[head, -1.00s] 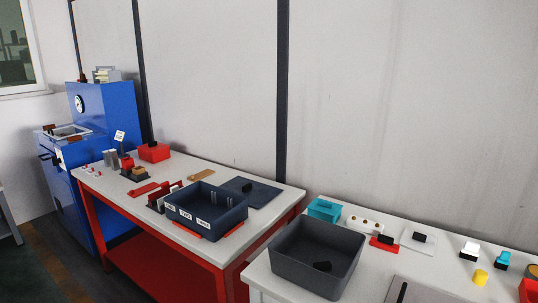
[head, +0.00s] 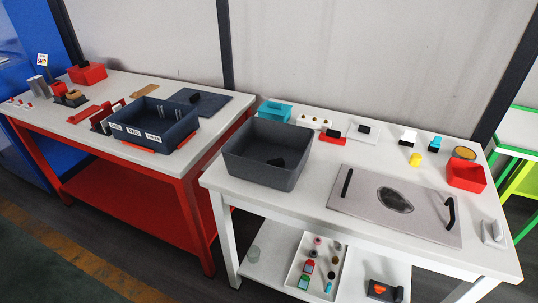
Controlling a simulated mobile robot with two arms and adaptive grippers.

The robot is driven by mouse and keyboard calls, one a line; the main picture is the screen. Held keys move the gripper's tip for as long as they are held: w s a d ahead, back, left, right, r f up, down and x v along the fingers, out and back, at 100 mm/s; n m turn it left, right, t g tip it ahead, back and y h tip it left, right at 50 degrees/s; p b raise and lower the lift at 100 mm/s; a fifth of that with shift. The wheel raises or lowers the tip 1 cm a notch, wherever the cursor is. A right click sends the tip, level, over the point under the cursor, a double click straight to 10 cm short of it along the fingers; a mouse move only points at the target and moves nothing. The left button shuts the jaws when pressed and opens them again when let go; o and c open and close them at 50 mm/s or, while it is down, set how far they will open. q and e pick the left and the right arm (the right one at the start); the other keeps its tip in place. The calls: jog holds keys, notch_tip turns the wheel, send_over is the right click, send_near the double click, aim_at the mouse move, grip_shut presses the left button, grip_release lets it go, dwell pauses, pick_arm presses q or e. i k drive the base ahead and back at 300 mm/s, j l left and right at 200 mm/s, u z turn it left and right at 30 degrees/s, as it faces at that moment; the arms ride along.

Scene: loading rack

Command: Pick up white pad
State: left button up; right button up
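A flat white pad (head: 371,139) with a black block-shaped handle on it lies near the back of the white table (head: 312,188). It is just right of a red piece (head: 332,138) that carries a similar black handle. A small white-topped block with a black base (head: 407,138) stands further right and could also be called white. Neither of my grippers is in view.
A deep grey bin (head: 250,165) with a black item inside stands at the table's left. A grey plate (head: 350,205) with two black handles fills the front. A red bin (head: 466,176) stands right. A red-framed table (head: 105,85) is at left.

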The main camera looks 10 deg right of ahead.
aim_at(493, 233)
jog(key=z, duration=2.05)
